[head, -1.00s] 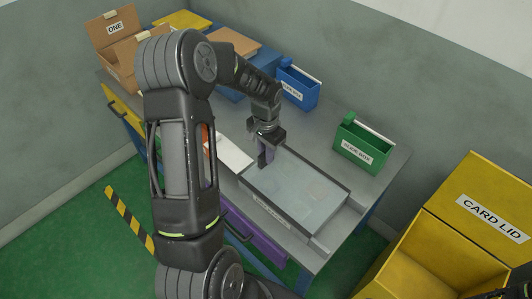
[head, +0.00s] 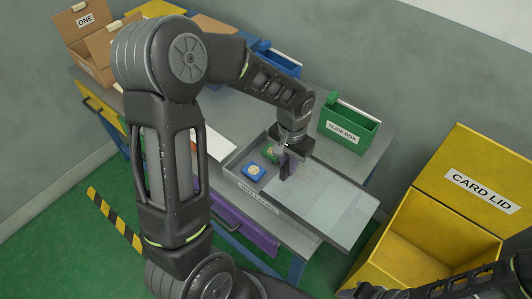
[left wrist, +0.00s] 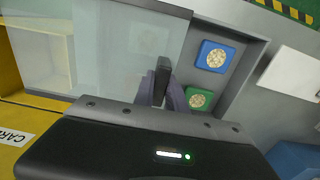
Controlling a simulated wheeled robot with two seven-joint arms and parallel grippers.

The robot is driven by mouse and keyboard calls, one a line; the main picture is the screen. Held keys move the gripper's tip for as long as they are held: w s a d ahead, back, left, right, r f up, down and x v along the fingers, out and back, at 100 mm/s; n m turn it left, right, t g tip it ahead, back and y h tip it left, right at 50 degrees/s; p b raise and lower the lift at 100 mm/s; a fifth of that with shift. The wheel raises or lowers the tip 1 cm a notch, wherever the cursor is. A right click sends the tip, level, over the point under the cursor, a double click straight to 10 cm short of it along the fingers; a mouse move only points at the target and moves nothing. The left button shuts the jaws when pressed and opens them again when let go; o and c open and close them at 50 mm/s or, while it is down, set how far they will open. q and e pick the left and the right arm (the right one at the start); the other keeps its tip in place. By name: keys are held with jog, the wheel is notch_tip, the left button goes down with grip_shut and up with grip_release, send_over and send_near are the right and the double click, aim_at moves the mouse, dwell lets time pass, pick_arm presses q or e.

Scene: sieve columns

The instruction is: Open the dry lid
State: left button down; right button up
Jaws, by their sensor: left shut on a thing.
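The dry lid (head: 335,203) is a pale see-through sliding panel with a dark frame, on a grey tray (head: 235,167) with a partly hidden label. It stands slid to the right, past the tray's end, so the tray's left part is uncovered. My left gripper (head: 289,167) is shut on the lid's dark upright handle, which shows between the fingers in the left wrist view (left wrist: 162,78). A blue square piece (head: 254,172) and a green one (head: 272,152) lie in the uncovered part. My right arm (head: 440,284) is at the bottom right; its fingers are unclear.
A green slide box (head: 348,133) stands behind the tray and a blue box (head: 280,60) farther left. An open yellow bin (head: 440,232) with its "CARD LID" (head: 480,188) raised is at the right. A white card (head: 216,143) lies left of the tray.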

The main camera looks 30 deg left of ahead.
pick_arm(q)
jog(key=b, duration=0.3)
send_near(321, 196)
notch_tip(321, 196, down, 5)
jog(key=shift+f, duration=0.1)
jog(key=shift+p, duration=0.3)
jog(key=c, duration=1.4)
grip_release()
jog(key=shift+o, duration=0.2)
notch_tip(321, 196, up, 8)
jog(key=shift+f, duration=0.1)
